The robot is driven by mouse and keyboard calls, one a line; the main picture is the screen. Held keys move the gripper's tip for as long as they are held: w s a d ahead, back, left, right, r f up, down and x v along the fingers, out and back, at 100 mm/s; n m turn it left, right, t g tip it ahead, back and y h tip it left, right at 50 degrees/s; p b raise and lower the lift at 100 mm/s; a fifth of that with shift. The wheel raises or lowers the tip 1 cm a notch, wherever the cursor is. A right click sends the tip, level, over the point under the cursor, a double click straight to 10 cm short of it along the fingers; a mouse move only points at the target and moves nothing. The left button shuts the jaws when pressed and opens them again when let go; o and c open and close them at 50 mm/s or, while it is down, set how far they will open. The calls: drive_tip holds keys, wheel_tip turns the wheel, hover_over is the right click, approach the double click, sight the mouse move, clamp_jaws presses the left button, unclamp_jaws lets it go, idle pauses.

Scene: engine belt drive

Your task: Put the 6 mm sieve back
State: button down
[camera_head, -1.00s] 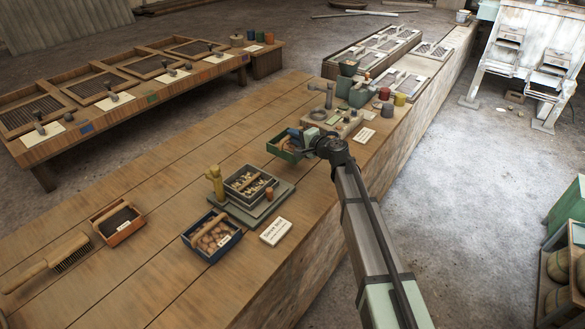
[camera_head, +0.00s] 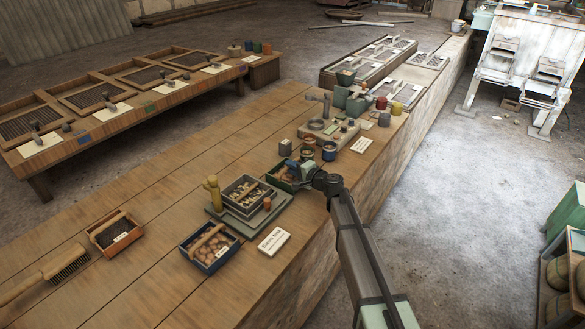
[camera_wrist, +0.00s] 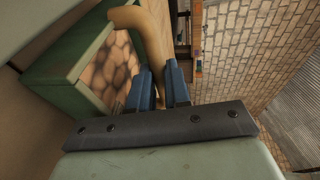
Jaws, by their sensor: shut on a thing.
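My gripper (camera_head: 299,172) is shut on the curved wooden handle (camera_wrist: 151,38) of a green box-shaped sieve (camera_head: 275,179). In the wrist view the green sieve (camera_wrist: 62,72) lies left of the fingers, with a brown, hexagon-patterned inside. No size mark is readable on it. In the head view it is just behind and right of a grey stepped stand (camera_head: 232,224), partly hidden by my gripper. I cannot tell whether it touches the bench. A dark box with a handle (camera_head: 245,192) sits on the stand.
A blue box with a handle (camera_head: 232,257) and an orange one (camera_head: 94,237) stand on the bench's near part. A white card (camera_head: 274,241) lies before the stand. Several pots (camera_head: 329,152) and a machine (camera_head: 352,103) stand beyond. A brush (camera_head: 45,277) lies at left.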

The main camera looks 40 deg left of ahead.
drive_tip(key=c, duration=1.5)
unclamp_jaws()
drive_tip(key=shift+f, duration=0.15)
drive_tip(key=shift+c, duration=0.2)
drive_tip(key=o, duration=0.5)
drive_tip(key=shift+c, duration=0.2)
drive_tip(key=shift+r, duration=0.2)
drive_tip(key=v, duration=1)
drive_tip(key=shift+s+d, duration=0.15)
drive_tip(key=shift+d, duration=0.1)
drive_tip(key=shift+s+d+r, duration=0.1)
drive_tip(key=shift+d, duration=0.6)
